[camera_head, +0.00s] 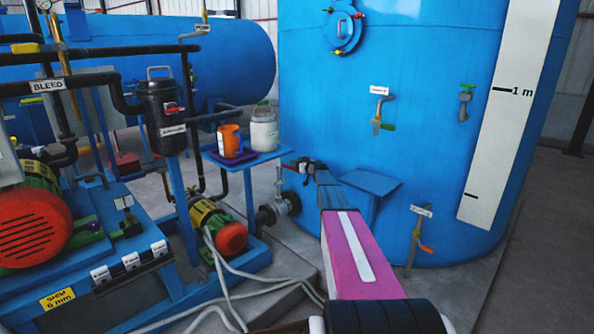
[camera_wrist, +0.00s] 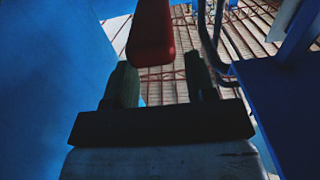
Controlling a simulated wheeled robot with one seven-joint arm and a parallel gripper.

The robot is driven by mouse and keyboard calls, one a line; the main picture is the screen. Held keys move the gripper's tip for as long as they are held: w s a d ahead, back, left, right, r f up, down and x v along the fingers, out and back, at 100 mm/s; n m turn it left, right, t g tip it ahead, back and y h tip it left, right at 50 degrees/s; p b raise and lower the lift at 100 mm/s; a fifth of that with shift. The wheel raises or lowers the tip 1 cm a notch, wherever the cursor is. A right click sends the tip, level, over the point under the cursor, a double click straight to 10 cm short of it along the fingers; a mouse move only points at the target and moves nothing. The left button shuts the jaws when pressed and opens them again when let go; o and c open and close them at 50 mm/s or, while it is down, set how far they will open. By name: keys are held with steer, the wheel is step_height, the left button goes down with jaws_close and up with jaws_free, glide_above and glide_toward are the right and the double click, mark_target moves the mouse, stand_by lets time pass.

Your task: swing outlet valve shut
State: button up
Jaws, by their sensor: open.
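My gripper (camera_head: 301,166) is open beside the blue tank, at the end of my pink arm. In the wrist view its two dark fingers (camera_wrist: 162,78) stand apart. A red lever-like bar (camera_wrist: 150,35) shows just beyond the fingertips, between them and nearer the left finger; I cannot tell whether it touches. It looks like a valve handle. In the head view a grey flanged pipe fitting (camera_head: 286,204) sits low, below and left of my gripper, with a thin upright stem (camera_head: 279,180).
Pumps and pipes fill the left. The blue tank (camera_head: 400,60) bears small taps (camera_head: 379,113). A blue bracket (camera_head: 372,182) is close right of my arm.

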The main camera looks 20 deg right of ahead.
steer(key=s+a+r, duration=0.4)
steer(key=a+r, duration=0.2)
steer(key=a, duration=0.5)
steer(key=shift+r, duration=0.35)
steer(key=shift+s, duration=0.1)
